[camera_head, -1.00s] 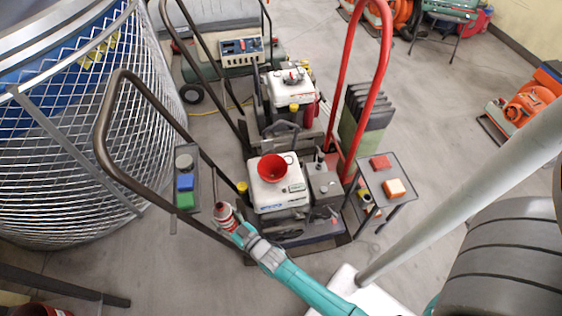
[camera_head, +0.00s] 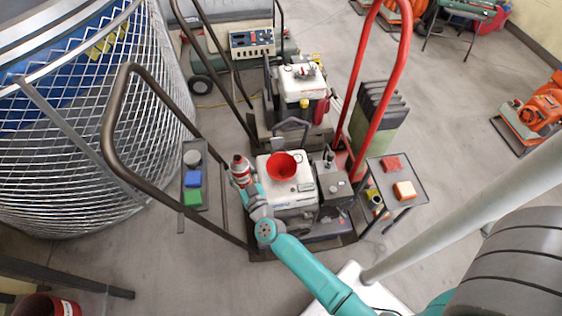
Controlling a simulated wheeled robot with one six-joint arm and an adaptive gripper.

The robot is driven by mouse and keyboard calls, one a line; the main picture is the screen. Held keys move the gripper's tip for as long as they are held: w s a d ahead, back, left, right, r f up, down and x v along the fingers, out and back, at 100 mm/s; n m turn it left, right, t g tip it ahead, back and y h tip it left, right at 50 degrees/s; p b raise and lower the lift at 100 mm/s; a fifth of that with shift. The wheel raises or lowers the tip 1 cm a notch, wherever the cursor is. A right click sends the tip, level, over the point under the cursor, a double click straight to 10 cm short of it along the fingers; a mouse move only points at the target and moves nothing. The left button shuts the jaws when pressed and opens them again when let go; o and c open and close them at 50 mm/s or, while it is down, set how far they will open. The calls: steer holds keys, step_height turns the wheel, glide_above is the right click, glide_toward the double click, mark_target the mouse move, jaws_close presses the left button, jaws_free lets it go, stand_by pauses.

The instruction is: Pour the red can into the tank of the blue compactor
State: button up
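The red can (camera_head: 240,171) with a white band is upright at the left edge of the near compactor's white tank (camera_head: 292,194). My gripper (camera_head: 247,188) is around the can and appears shut on it; its fingers are small and partly hidden. A red funnel (camera_head: 282,166) sits on top of the tank, just right of the can, with a gap between them. The compactor has a dark brown handle (camera_head: 116,110) on the left. Small blue lettering shows on the tank front.
A narrow stand (camera_head: 193,207) left of the can holds a blue, a green and a grey item. A small table (camera_head: 413,174) on the right holds red and orange blocks. A second machine (camera_head: 303,82) stands behind. A wire mesh cage (camera_head: 75,170) fills the left.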

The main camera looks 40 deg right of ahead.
steer(key=w+d+r+m+g+h, duration=0.3)
steer(key=d+h, duration=0.3)
steer(key=d, duration=0.4)
steer(key=shift+w+r+m, duration=0.3)
steer(key=shift+r+m, duration=0.35)
steer(key=shift+m, duration=0.05)
step_height(320, 180, down, 9)
steer(key=w+a+m, duration=0.1)
steer(key=m, duration=1.6)
steer(key=shift+a, duration=0.35)
steer(key=shift+f+m, duration=0.1)
steer(key=shift+m, duration=0.3)
